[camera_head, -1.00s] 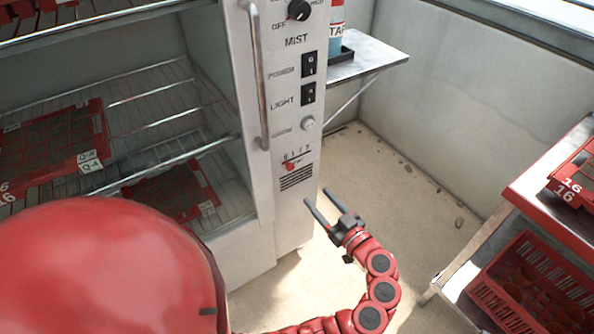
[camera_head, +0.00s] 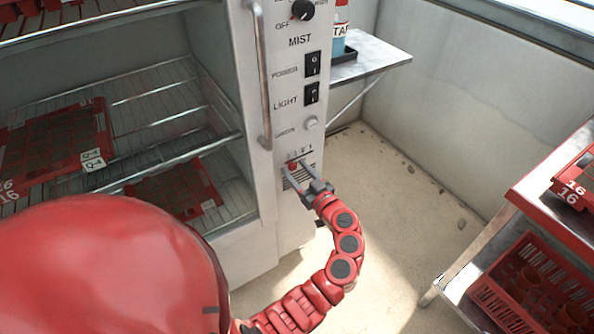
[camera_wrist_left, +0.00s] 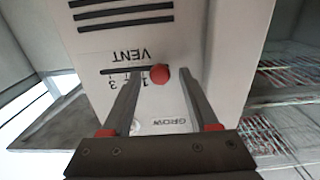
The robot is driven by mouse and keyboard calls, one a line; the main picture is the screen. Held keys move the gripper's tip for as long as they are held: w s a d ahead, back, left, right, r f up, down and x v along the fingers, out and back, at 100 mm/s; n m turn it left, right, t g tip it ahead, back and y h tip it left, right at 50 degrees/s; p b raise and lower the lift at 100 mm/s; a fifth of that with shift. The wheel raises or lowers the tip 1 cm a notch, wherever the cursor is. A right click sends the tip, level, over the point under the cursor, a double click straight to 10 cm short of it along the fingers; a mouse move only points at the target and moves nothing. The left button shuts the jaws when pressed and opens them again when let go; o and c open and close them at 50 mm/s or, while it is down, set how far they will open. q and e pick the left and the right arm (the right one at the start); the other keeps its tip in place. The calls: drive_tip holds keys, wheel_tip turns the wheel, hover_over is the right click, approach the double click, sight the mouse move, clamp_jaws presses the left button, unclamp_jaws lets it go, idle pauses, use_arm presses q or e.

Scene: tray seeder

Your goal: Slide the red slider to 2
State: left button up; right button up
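The red slider (camera_head: 292,166) is a small knob on a short horizontal slot low on the white cabinet's front panel. In the left wrist view the red slider (camera_wrist_left: 160,74) shows close up, with the VENT scale upside down. The knob sits at the low end, past the 1 and away from the 3; it covers the mark beside it. My left gripper (camera_head: 292,169) is open at the panel. Its fingers (camera_wrist_left: 163,85) stand on both sides of the knob, with visible gaps; contact is not visible. My right gripper is out of view.
A vertical door handle (camera_head: 264,75) stands to the left. A metal bench (camera_head: 520,200) with red trays stands at right.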

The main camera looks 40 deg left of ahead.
use_arm(q)
clamp_jaws()
idle(1.2)
